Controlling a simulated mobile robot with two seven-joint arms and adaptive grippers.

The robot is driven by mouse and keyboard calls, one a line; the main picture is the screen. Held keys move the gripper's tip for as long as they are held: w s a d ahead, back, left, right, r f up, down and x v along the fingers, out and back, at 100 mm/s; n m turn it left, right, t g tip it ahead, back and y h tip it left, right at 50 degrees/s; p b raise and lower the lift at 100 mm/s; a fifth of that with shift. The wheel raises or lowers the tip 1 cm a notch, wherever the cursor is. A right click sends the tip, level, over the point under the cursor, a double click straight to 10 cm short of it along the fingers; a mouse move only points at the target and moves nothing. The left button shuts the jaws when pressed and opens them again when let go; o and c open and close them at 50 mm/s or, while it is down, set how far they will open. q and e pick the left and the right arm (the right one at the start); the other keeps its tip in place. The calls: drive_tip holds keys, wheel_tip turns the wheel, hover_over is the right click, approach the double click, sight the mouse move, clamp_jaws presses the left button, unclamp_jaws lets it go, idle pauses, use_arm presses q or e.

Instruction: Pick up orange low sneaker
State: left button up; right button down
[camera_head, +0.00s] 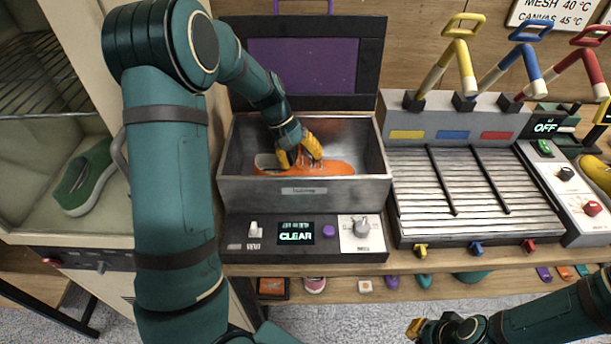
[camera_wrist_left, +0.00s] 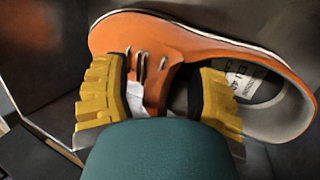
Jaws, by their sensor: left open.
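The orange low sneaker (camera_head: 335,168) lies inside the grey metal basin (camera_head: 232,192), with its toe to the right in the head view. My left gripper (camera_head: 299,158) reaches down into the basin at the sneaker, its yellow fingers apart. In the left wrist view the orange sneaker (camera_wrist_left: 195,45) fills the upper part, and the two fingers of my left gripper (camera_wrist_left: 160,95) stand open over its lace area and opening. I cannot tell whether they touch it. My right gripper (camera_head: 415,328) is at the bottom right, only partly visible; its fingers are unclear.
A slatted drain rack (camera_head: 475,219) with yellow, blue and red levers stands right. A green shoe (camera_head: 83,178) sits in a cabinet at left. Several small things lie on a lower shelf.

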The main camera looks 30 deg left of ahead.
use_arm(q)
drive_tip(key=shift+d+f, duration=0.1)
drive_tip(key=shift+f, duration=0.05)
clamp_jaws()
